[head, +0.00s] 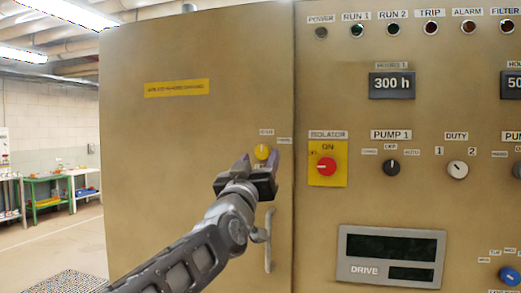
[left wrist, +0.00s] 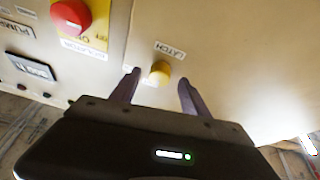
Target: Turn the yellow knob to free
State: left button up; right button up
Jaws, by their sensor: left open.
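The yellow knob (head: 262,152) is small and round, on the cabinet door just left of its right edge. In the left wrist view the yellow knob (left wrist: 160,71) sits between my fingertips, beside a label reading LATCH. Its pointer mark cannot be made out. My left gripper (head: 264,159) is open, with its fingers pointing at the door, one on each side of the knob. In the left wrist view my left gripper (left wrist: 159,79) shows a gap between each finger and the knob. My right gripper is not in view.
A red isolator knob (head: 326,166) on a yellow plate is close on the right. A door handle (head: 268,241) hangs below my gripper. Pump 1 knob (head: 391,167), duty knob (head: 457,170) and a drive display (head: 391,256) are farther right. The door's left part is mostly clear.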

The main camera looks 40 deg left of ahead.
pick_arm(q)
jog(key=shift+x, duration=0.9)
jog(key=shift+c, duration=0.4)
grip_shut()
